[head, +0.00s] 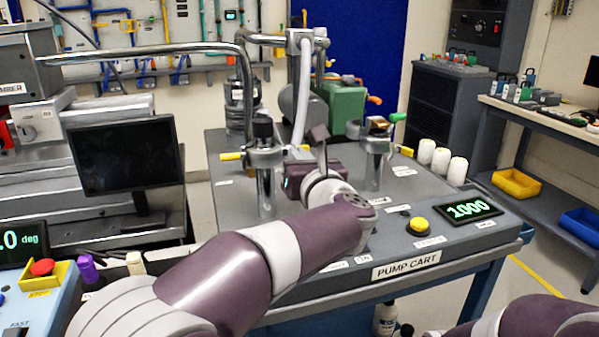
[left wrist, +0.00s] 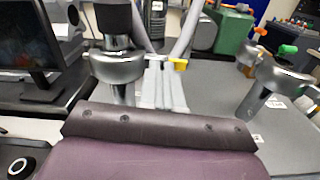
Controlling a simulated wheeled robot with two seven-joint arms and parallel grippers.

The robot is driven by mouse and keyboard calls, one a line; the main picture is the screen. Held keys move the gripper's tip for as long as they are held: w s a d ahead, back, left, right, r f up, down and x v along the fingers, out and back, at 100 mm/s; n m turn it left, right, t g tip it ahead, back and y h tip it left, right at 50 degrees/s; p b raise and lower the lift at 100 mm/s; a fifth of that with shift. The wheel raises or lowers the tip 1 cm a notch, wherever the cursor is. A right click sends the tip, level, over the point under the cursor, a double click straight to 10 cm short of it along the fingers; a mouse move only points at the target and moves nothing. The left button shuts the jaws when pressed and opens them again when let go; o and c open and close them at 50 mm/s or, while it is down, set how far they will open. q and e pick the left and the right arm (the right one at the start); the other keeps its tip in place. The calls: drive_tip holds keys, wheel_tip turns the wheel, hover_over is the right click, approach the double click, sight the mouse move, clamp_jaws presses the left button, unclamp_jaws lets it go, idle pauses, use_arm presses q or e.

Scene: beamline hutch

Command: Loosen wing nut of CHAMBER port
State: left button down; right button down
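The chamber housing (head: 12,70) is at the far left of the head view, with only "MBER" of its label in frame. On the pump cart, a metal port post (head: 266,190) carries a silver clamp with a yellow wing-like handle (head: 232,156). In the left wrist view the clamp (left wrist: 118,66) stands left of a yellow tab (left wrist: 180,64). My left gripper (left wrist: 165,72) is by this post, its pale fingers close to the tab. Contact and finger gap are unclear. Whether this port is the CHAMBER one cannot be read. My right gripper is out of frame.
A second port post (head: 374,165) with a green handle (head: 398,117) stands to the right on the cart. A white hose (head: 302,95) and a green pump (head: 345,105) are behind. White cylinders (head: 441,161) line the cart's right side. A monitor (head: 125,155) stands left.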

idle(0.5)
use_arm(q)
drive_tip(key=c, duration=1.3)
unclamp_jaws()
drive_tip(key=v, duration=1.2)
drive_tip(key=shift+s+d, duration=0.1)
drive_tip(key=shift+s, duration=0.2)
